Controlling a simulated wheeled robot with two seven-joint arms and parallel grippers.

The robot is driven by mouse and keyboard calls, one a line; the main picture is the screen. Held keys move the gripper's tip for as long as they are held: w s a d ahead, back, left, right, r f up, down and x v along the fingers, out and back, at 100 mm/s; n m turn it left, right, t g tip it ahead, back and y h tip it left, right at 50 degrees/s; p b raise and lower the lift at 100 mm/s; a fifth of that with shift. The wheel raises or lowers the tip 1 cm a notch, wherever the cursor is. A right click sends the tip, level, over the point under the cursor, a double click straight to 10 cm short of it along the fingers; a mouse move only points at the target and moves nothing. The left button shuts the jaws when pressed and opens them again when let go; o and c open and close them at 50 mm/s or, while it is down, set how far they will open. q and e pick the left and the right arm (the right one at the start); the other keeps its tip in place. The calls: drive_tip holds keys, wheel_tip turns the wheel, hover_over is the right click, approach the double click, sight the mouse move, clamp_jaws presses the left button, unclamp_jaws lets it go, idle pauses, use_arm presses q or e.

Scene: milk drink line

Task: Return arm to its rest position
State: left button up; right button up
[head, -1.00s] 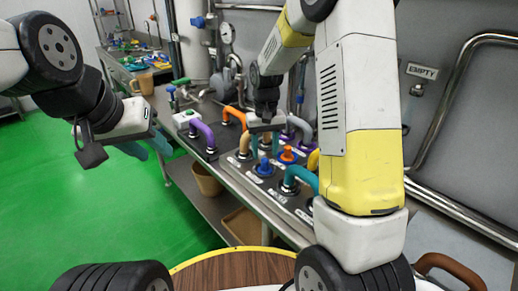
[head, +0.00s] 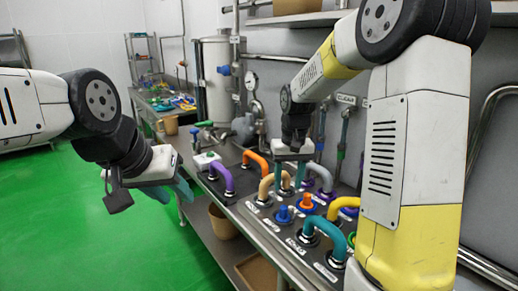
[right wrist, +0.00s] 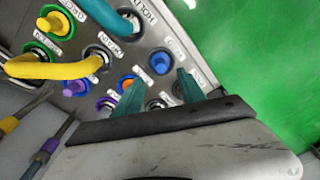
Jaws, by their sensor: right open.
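My right arm reaches over the panel of pipe ports in the head view. Its gripper (head: 291,180) is open, pointing down above the panel, with nothing between the fingers. In the right wrist view its two teal fingers (right wrist: 162,88) stand apart over the panel, with blue and orange plugs beyond them. My left gripper (head: 178,190) hangs at the left in the head view, over the green floor and clear of the bench. Its teal fingers show only partly, and I cannot tell their spacing.
The panel (head: 285,228) carries an orange pipe (head: 257,158), a purple pipe (head: 224,176), a teal pipe (head: 327,232) and several plugs close under my right gripper. A brown bin (head: 222,222) stands on the shelf below. Green floor (head: 80,220) is free at left.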

drive_tip(key=s+r+t, duration=0.1)
drive_tip(key=s+r, duration=0.2)
drive_tip(key=s, duration=0.3)
drive_tip(key=s+d+r+t+y, duration=0.1)
drive_tip(key=s+r+t, duration=0.1)
drive_tip(key=s+r, duration=0.2)
drive_tip(key=s+d+r+t, duration=0.1)
drive_tip(key=s+r, duration=0.3)
drive_tip(key=s, duration=0.6)
drive_tip(key=shift+s+d+m+t+y, duration=0.15)
drive_tip(key=shift+s+m+t+y, duration=0.2)
drive_tip(key=shift+t, duration=0.35)
drive_tip(key=shift+s, duration=0.2)
drive_tip(key=shift+c, duration=0.5)
